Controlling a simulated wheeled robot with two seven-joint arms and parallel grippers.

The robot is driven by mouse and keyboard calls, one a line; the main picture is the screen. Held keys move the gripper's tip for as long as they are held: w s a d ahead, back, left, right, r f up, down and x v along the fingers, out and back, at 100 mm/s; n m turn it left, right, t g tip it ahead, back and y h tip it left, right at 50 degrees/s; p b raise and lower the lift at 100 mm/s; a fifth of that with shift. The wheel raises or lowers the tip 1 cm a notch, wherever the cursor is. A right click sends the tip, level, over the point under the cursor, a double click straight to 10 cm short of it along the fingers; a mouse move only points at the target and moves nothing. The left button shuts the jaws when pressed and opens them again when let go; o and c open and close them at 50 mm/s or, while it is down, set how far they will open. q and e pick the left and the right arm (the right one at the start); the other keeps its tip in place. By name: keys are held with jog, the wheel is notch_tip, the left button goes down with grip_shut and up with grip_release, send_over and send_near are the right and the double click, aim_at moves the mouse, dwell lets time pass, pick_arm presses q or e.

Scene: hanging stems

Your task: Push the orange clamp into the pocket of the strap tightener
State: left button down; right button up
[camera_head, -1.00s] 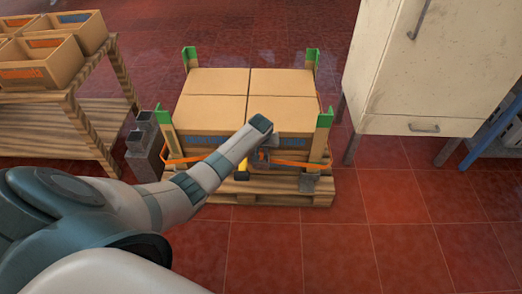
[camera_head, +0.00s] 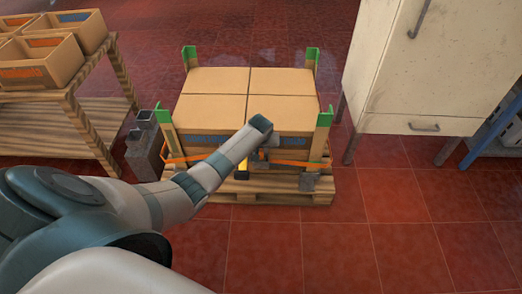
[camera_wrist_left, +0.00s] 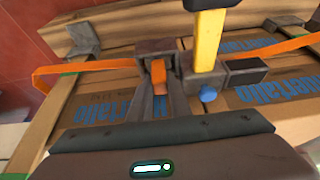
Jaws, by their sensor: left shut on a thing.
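My left gripper (camera_wrist_left: 160,88) is shut on the orange clamp (camera_wrist_left: 158,72), whose short orange end shows between the fingertips in the left wrist view. The clamp's tip meets a dark brown block (camera_wrist_left: 155,46) of the strap tightener; how deep it sits there is hidden. In the head view the left gripper (camera_head: 264,154) is at the front of the strapped load, partly hidden by my arm. My right gripper is not in view.
An orange strap (camera_wrist_left: 100,66) runs around cardboard boxes (camera_head: 210,82) on a wooden pallet (camera_head: 270,192), with green-topped corner posts (camera_head: 313,58). A wooden shelf with crates (camera_head: 40,62) stands left, a white cabinet (camera_head: 415,80) right. The red floor in front is clear.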

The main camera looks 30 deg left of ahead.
pick_arm(q)
jog(key=c, duration=1.6)
grip_release()
jog(key=shift+o, duration=0.2)
jog(key=shift+f, duration=0.1)
jog(key=shift+p+v, duration=0.35)
jog(key=shift+v, duration=0.5)
jog(key=p+v, duration=0.4)
jog(key=v, duration=1.1)
jog(key=shift+r, duration=0.45)
jog(key=shift+d, duration=0.1)
